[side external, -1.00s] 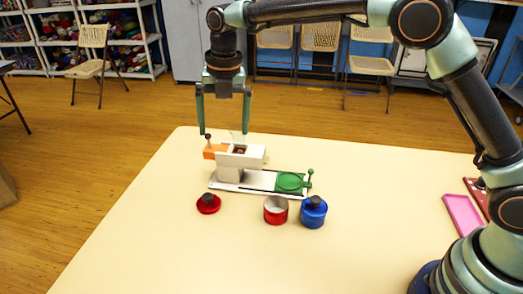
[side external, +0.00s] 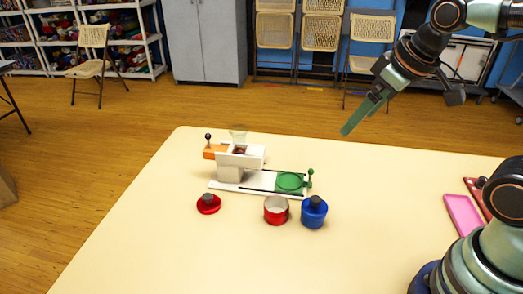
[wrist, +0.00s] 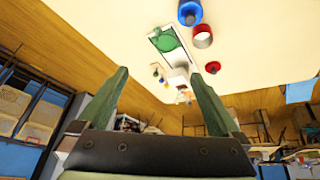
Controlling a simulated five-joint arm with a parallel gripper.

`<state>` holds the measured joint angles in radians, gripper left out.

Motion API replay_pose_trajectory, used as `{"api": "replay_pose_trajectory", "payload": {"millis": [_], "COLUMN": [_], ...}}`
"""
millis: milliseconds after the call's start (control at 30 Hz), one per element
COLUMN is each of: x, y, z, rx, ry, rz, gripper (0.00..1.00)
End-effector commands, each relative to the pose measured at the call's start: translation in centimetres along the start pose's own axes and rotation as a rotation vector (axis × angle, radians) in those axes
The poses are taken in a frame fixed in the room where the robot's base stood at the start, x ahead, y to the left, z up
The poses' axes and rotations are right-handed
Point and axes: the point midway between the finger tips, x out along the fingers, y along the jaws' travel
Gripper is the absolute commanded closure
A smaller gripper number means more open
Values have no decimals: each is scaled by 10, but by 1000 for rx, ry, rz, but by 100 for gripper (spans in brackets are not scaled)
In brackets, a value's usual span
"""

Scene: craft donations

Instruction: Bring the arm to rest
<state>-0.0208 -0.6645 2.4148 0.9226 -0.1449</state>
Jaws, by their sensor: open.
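My gripper (side external: 364,115) is up in the air at the upper right in the side view, beyond the far edge of the table, tilted down to the left. In the wrist view its two green fingers (wrist: 158,95) stand wide apart with nothing between them. The device also shows in the wrist view (wrist: 176,75).
In front of the device are a red lid (side external: 208,204), an open red pot (side external: 276,211) and a blue pot with a dark knob (side external: 314,212). A pink tray (side external: 463,215) lies near my base. The table's front and left are clear. Chairs (side external: 320,35) stand behind.

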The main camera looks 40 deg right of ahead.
Motion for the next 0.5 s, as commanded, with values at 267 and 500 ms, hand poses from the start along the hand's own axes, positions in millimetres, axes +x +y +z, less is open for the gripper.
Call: {"api": "replay_pose_trajectory", "payload": {"millis": [267,500], "x": [3,3], "y": [4,4], "z": [18,18], "rx": [169,166], "ry": [23,22], "rz": [12,11], "gripper": [0,0]}}
